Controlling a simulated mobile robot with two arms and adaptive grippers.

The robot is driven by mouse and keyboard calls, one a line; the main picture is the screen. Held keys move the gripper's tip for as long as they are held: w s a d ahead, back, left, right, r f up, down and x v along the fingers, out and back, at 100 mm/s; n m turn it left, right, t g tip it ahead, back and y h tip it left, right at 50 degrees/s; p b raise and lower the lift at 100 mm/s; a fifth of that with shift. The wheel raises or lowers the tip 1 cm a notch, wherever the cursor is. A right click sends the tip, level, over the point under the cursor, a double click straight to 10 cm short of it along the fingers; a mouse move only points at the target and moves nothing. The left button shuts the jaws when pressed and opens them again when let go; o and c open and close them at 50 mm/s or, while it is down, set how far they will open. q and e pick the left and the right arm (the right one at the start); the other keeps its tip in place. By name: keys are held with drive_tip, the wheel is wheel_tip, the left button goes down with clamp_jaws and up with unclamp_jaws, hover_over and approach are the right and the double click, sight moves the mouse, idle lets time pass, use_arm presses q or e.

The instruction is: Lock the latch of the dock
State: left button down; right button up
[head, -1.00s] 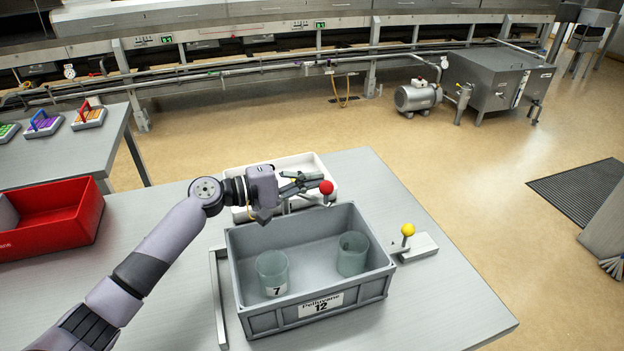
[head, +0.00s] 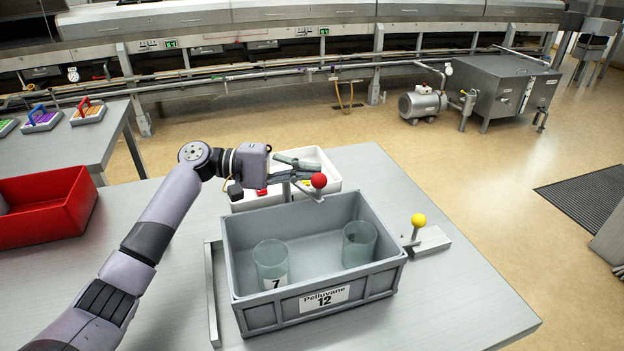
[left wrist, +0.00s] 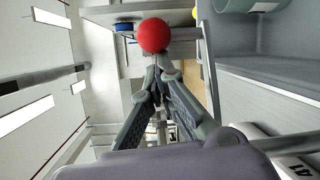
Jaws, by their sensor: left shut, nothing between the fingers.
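A latch lever with a red ball knob (head: 319,180) is at the back edge of a grey crate (head: 318,308). My left gripper (head: 306,175) is at this knob, above the crate's back rim. In the left wrist view its fingers (left wrist: 158,80) are closed together, with the red knob (left wrist: 153,35) just past the tips, not between them. Whether they touch it I cannot tell. A second knob, yellow (head: 418,220), stands on a grey block (head: 432,241) right of the crate. A metal rail (head: 212,300) of the dock lies along the crate's left side. My right gripper is not in view.
Two glass beakers, left (head: 271,262) and right (head: 359,242), stand inside the crate. A white tray (head: 325,165) is behind it. A red bin (head: 60,222) is at left. The table (head: 450,300) is clear at the right and front.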

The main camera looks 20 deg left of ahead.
use_arm(q)
drive_tip(key=shift+s+a+m+g+h, duration=0.1)
drive_tip(key=shift+m+g+h, duration=0.2)
drive_tip(key=shift+m+g, duration=0.25)
drive_tip(key=shift+s+a+f+g, duration=0.1)
drive_tip(key=shift+s+g, duration=0.15)
drive_tip(key=shift+s+a, duration=0.4)
drive_tip(key=shift+s, duration=0.1)
